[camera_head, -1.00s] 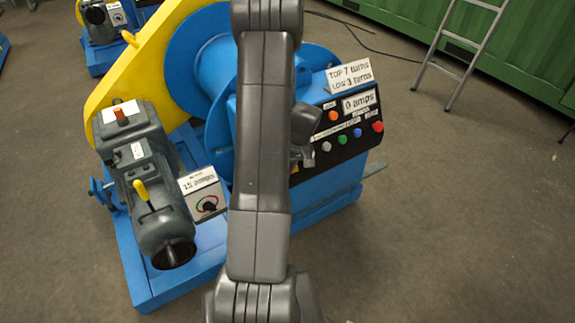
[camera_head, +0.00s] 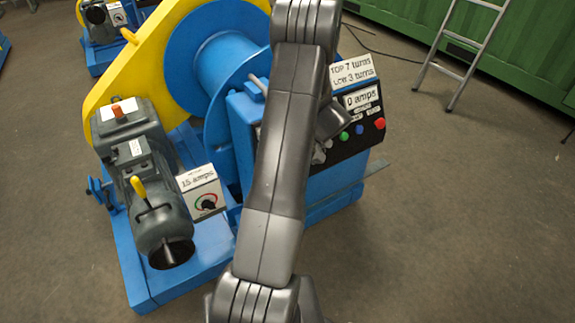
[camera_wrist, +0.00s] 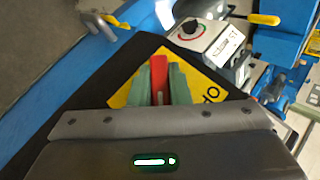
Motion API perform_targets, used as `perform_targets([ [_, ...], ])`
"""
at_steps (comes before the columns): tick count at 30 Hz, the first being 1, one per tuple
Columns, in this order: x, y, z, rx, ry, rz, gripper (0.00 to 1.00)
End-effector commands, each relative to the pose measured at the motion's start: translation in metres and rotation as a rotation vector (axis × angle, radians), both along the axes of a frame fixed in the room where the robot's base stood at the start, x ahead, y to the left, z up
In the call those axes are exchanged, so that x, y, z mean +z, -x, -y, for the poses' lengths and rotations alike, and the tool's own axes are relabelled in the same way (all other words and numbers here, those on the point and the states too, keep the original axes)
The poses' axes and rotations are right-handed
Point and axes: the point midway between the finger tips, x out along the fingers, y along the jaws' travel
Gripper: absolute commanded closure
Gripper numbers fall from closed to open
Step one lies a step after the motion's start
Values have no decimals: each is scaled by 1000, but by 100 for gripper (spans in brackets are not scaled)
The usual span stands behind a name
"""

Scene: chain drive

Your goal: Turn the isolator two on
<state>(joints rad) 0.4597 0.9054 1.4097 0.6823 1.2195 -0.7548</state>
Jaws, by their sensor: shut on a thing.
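In the wrist view, a red handle (camera_wrist: 158,69) stands on a yellow plate (camera_wrist: 119,96) set on a black surface. Part of some dark lettering shows on the plate, cut off by my gripper. My gripper (camera_wrist: 160,86) has its two green fingers closed on the sides of the red handle. No label shows that names this as isolator two. In the head view my arm covers this spot, and neither the handle nor my gripper's fingers can be seen.
A box with a dial knob (camera_head: 208,202) and a "15 amps" label sits by the grey motor (camera_head: 165,225) with a yellow lever. A black panel with coloured buttons (camera_head: 379,124) is right of my arm. A ladder (camera_head: 470,55) stands behind; floor at right is clear.

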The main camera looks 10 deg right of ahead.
Motion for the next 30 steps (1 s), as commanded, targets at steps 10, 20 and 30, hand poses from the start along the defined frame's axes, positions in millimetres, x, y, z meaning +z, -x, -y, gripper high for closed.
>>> perform_targets([
  [10, -1, 1, -1, -2, -7, -6, 100],
  [20, 0, 1, 0, -3, -4, -4, 62],
  [30, 19, 1, 16, -4, -3, 1, 62],
])
